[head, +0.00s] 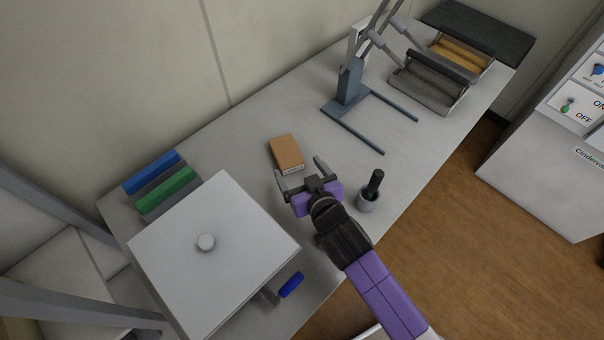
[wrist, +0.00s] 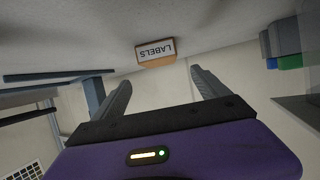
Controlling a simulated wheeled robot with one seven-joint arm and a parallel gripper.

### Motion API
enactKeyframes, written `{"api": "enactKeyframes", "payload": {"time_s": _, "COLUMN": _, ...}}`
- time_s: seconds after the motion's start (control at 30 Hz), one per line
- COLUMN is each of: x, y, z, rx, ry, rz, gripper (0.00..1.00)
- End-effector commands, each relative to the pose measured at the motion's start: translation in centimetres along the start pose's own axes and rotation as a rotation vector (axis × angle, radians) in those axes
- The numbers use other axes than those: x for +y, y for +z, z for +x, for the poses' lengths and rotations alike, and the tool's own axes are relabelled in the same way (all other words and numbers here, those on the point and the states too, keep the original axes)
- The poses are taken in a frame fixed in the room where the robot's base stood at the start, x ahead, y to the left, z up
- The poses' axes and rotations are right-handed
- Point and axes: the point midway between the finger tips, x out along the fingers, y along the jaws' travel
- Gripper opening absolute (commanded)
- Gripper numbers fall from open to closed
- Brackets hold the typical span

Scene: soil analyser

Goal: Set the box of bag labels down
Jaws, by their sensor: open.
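The box of bag labels (head: 286,152) is a small orange-brown box with a white label strip on its near side. It rests on the grey table in the head view. In the wrist view the box (wrist: 155,52) shows upside down with the word LABELS readable, ahead of the fingers. My gripper (head: 301,176) is open and empty, just on the near side of the box. In the wrist view its two fingers (wrist: 160,92) are spread, with a gap between them and the box. Nothing hides the box.
A blue-grey stand (head: 350,90) is beyond the box.

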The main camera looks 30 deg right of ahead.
Motion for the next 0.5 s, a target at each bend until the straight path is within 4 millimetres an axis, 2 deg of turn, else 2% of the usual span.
{"api": "enactKeyframes", "payload": {"time_s": 0.13, "x": 0.0, "y": 0.0, "z": -1.4, "rx": 0.001, "ry": -0.001, "rz": 0.0, "gripper": 0.85}}
{"api": "enactKeyframes", "payload": {"time_s": 0.5, "x": 0.0, "y": 0.2, "z": -2.0, "rx": -0.001, "ry": -0.002, "rz": -0.001, "gripper": 0.85}}
